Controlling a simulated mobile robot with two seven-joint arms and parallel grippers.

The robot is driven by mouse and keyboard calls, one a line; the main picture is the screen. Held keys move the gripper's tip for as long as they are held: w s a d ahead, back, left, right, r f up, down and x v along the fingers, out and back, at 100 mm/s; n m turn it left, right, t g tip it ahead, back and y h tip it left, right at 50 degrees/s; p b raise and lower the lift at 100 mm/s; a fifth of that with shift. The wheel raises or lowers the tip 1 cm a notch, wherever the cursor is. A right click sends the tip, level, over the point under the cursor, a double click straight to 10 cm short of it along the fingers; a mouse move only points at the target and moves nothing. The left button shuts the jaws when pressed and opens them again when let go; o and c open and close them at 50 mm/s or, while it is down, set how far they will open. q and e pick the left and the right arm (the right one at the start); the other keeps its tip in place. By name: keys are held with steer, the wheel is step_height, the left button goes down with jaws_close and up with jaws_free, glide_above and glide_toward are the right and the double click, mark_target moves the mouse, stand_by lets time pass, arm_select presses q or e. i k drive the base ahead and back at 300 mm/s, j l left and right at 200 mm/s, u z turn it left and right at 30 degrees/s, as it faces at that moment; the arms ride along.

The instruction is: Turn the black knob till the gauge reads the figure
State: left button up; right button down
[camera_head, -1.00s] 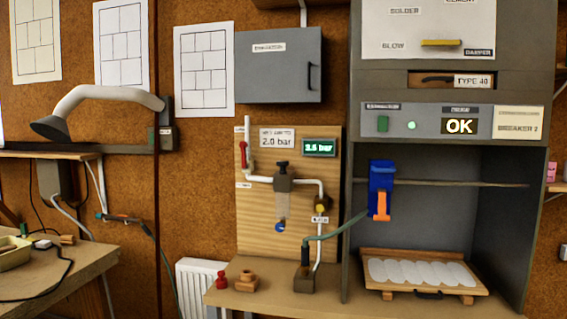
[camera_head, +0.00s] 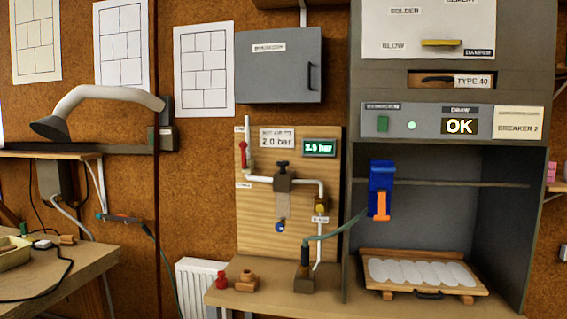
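The black knob (camera_head: 282,164) sits on top of the grey regulator block (camera_head: 284,184) on the wooden board (camera_head: 256,222). A clear bowl (camera_head: 282,206) hangs under the block. Neither of my grippers is in view, and nothing touches the knob.
A red-handled valve (camera_head: 243,154) is left of the knob, and a yellow fitting (camera_head: 321,205) is to its lower right. A grey cabinet (camera_head: 279,65) hangs above. The hood (camera_head: 352,230) stands close on the right, holding a blue and orange tool (camera_head: 381,180).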

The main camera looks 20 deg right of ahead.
mark_target(282, 164)
steer(key=i+j+z, duration=0.2)
steer(key=i+j, duration=0.2)
steer(key=i, duration=0.2)
steer(key=i+j+z, duration=0.25)
steer(key=i+j, duration=0.25)
steer(key=i, duration=0.1)
